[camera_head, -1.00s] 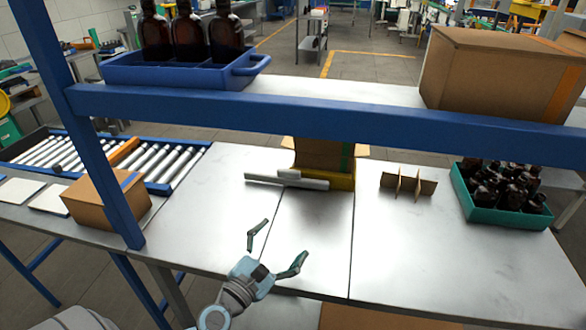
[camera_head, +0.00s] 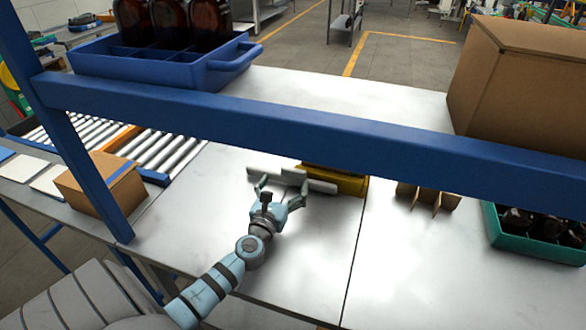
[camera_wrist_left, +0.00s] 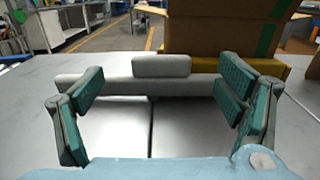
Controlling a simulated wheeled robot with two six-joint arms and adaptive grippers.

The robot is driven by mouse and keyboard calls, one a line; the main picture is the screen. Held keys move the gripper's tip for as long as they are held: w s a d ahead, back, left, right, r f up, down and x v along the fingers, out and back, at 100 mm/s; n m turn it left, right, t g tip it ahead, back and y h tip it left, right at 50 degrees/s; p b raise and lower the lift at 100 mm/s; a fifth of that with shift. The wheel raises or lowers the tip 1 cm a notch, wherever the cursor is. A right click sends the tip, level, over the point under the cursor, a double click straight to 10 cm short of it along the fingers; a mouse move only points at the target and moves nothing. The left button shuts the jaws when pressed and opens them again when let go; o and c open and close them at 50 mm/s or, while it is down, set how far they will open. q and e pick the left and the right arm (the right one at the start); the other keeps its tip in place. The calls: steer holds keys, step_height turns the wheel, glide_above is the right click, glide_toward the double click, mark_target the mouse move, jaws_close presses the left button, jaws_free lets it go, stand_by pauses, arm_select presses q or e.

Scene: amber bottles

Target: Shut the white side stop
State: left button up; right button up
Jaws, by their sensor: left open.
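The white side stop is a pale bar (camera_head: 322,185) lying flat on the metal worktop, with a small raised block (camera_head: 293,175) on it. In the left wrist view the bar (camera_wrist_left: 200,85) runs across the picture and its block (camera_wrist_left: 161,66) stands up at the middle. My left gripper (camera_head: 281,186) is open and empty, just in front of the bar. In the wrist view its two fingers (camera_wrist_left: 160,92) are spread on either side of the block, with nothing gripped. My right gripper is out of view.
A yellow fixture (camera_head: 350,185) stands right behind the bar, with a cardboard box (camera_wrist_left: 220,28) on it. A blue shelf beam (camera_head: 300,135) crosses above. Cardboard dividers (camera_head: 428,198) and a teal crate of bottles (camera_head: 510,240) are to the right. The worktop front is clear.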

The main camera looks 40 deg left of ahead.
mark_target(294, 169)
arm_select(q)
steer(key=x, duration=0.4)
steer(key=b+x, duration=0.1)
steer(key=x, duration=0.1)
steer(key=shift+w+f, duration=0.35)
steer(key=shift+f, duration=0.05)
steer(key=shift+w+a+r, duration=0.1)
steer(key=shift+w+a, duration=0.15)
steer(key=shift+w, duration=0.2)
steer(key=shift+r, duration=0.15)
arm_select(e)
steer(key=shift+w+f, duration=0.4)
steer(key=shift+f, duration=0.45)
